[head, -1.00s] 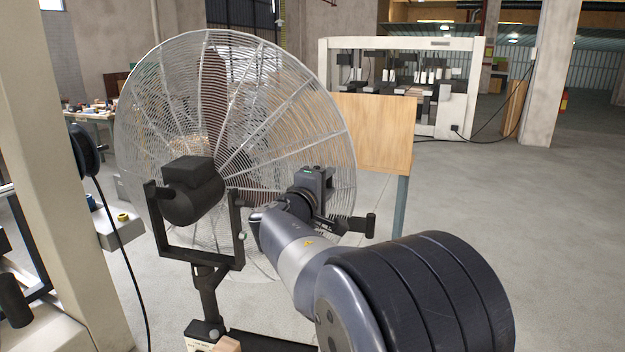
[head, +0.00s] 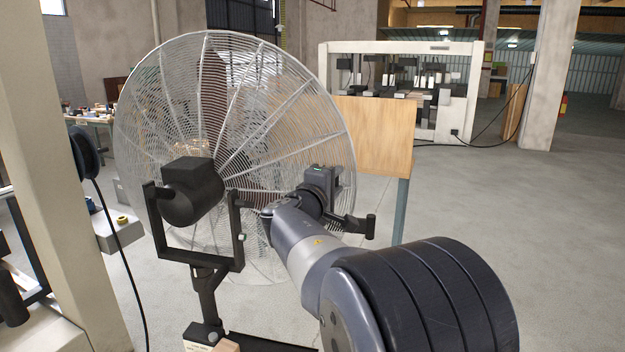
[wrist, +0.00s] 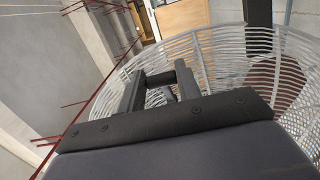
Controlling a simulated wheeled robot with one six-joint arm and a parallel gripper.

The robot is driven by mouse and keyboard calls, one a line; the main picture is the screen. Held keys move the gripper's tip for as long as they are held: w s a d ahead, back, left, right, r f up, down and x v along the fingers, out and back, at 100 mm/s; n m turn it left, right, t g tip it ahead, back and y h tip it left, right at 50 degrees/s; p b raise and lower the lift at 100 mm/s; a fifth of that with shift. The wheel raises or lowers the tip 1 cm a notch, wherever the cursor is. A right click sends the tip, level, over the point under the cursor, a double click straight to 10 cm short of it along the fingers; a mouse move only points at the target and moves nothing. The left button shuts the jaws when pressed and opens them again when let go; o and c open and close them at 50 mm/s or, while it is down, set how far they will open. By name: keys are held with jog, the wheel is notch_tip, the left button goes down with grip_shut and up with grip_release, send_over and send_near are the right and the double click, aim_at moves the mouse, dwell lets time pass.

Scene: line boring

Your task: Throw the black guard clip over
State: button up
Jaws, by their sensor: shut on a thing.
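The large fan has a round grey wire guard (head: 215,100) and a dark motor in a black yoke. In the head view, my arm reaches to the lower right rim of the guard, and its links partly hide the fingers. In the wrist view, my gripper's (wrist: 158,86) two dark fingers stand close in front of the wire guard (wrist: 240,45). They are shut on a small dark piece, which I take as the black guard clip (wrist: 160,77). Its outline is hard to tell from the fingers. Whether it touches the wires is unclear.
A wooden board (head: 375,133) on a blue-grey post stands just behind the guard on the right. A white-framed machine (head: 400,90) is farther back. A pale column (head: 60,150) and a hanging black cable are at the left. The floor on the right is open.

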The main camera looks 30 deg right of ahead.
jog(key=shift+w+d, duration=0.1)
jog(key=shift+d, duration=0.65)
jog(key=shift+d+b, duration=0.1)
jog(key=shift+b, duration=0.2)
jog(key=shift+w+d, duration=0.3)
jog(key=shift+d, duration=0.4)
jog(key=shift+d+b, duration=0.15)
jog(key=shift+b, duration=0.2)
jog(key=o, duration=0.6)
jog(key=shift+w+d, duration=0.1)
jog(key=shift+d, duration=0.05)
jog(key=o, duration=0.3)
jog(key=shift+a, duration=0.25)
jog(key=shift+b+v, duration=0.9)
jog(key=shift+v, duration=0.95)
